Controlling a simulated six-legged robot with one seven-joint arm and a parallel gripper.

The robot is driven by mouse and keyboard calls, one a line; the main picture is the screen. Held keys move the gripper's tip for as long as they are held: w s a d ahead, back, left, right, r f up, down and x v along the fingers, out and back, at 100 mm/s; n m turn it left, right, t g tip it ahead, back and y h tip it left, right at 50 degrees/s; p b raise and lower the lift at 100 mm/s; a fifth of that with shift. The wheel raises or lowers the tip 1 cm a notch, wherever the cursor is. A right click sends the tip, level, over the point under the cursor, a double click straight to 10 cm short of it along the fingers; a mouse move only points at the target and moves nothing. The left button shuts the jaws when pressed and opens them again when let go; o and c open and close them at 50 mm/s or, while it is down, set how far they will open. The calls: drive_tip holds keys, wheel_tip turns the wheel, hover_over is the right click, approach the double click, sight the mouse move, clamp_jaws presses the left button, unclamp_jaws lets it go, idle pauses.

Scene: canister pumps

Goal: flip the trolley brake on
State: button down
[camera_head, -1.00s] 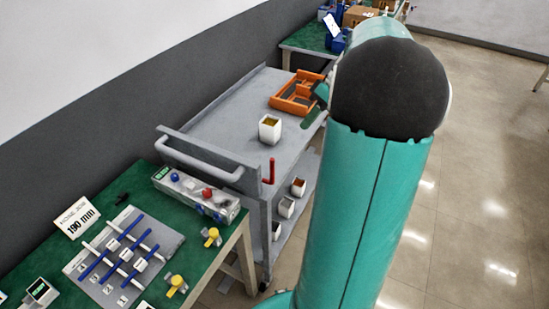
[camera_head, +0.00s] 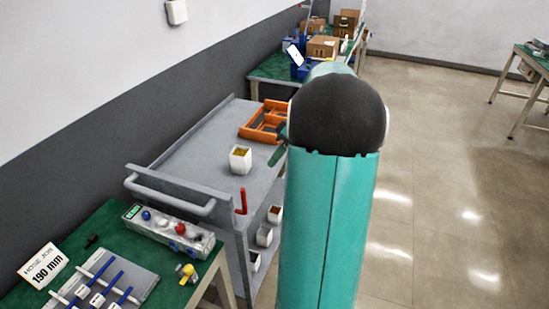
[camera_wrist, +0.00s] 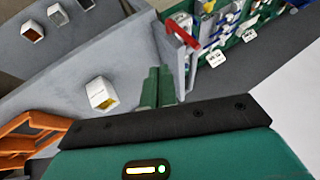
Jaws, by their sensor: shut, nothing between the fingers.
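The grey trolley (camera_head: 202,160) stands left of my arm, its push handle towards the bench. A red lever (camera_head: 242,201), which looks like the brake, stands upright at the trolley's near right corner. In the wrist view the red lever (camera_wrist: 184,33) is beyond my fingertips, at the trolley's end. My gripper (camera_wrist: 158,82) is shut and empty, its two green fingers side by side over the trolley. A gap to the lever seems to remain. In the head view only a little of the gripper (camera_head: 279,153) shows beside my arm.
On the trolley top are a white container (camera_head: 240,159) and an orange frame (camera_head: 264,122). Small white bins (camera_head: 264,236) sit on the lower shelf. A green bench (camera_head: 105,228) with a control box (camera_head: 170,228) stands by the handle.

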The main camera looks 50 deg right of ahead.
sight(244, 201)
drive_tip(key=w+a+f, duration=0.1)
drive_tip(key=a+f, duration=0.4)
drive_tip(key=a, duration=0.2)
drive_tip(key=shift+w+a+f, duration=0.25)
drive_tip(key=shift+a, duration=0.1)
